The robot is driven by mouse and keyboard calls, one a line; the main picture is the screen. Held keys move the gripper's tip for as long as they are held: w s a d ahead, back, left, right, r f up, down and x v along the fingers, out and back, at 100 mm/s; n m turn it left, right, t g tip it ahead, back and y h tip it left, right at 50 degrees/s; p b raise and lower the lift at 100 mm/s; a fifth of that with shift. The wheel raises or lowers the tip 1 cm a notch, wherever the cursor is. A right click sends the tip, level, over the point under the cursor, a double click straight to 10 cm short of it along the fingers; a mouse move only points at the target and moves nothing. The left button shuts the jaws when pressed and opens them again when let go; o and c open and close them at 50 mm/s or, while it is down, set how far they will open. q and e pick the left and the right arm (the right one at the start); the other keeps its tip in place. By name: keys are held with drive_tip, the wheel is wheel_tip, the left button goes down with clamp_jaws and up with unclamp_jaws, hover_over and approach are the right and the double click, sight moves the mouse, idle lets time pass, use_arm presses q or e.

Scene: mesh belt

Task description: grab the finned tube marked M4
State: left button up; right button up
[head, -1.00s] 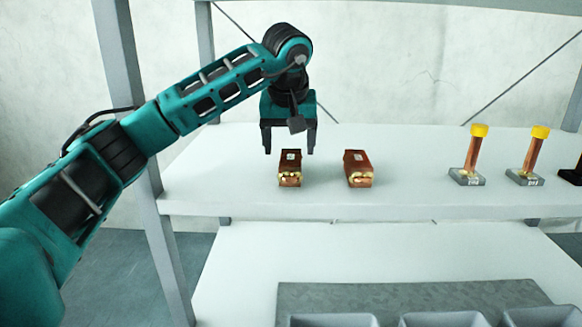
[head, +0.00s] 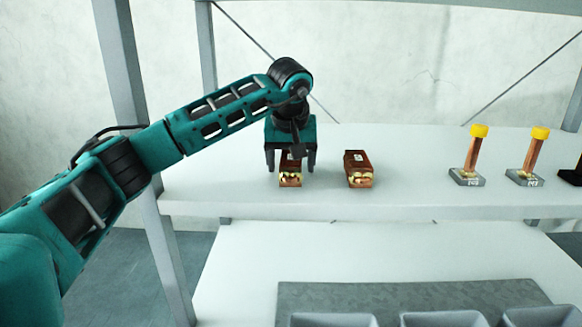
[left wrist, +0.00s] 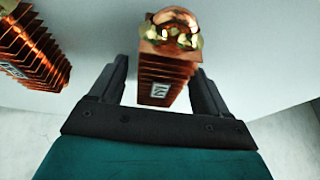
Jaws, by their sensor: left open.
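Two copper finned tubes with brass-coloured ends lie on the upper shelf. The left tube (head: 290,179) is directly under my left gripper (head: 291,168), which is open with its fingers pointing down on either side of it. In the left wrist view this tube (left wrist: 168,68) lies between the two open fingers (left wrist: 160,80), with visible gaps to them. Its small label is too unclear to read. The right tube (head: 358,168) lies apart from the gripper and also shows at the left of the wrist view (left wrist: 32,50); its label is unreadable too. My right gripper is out of view.
Two upright copper pieces with yellow tops (head: 472,156) (head: 533,157) stand on grey bases at the right, with a dark object (head: 572,176) beyond. The white shelf (head: 415,190) is clear between. Grey bins (head: 440,319) sit below. A shelf post (head: 150,180) stands near my arm.

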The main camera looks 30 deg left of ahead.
use_arm(q)
drive_tip(key=shift+f, duration=0.15)
drive_tip(key=shift+c, duration=0.4)
drive_tip(key=c, duration=1.2)
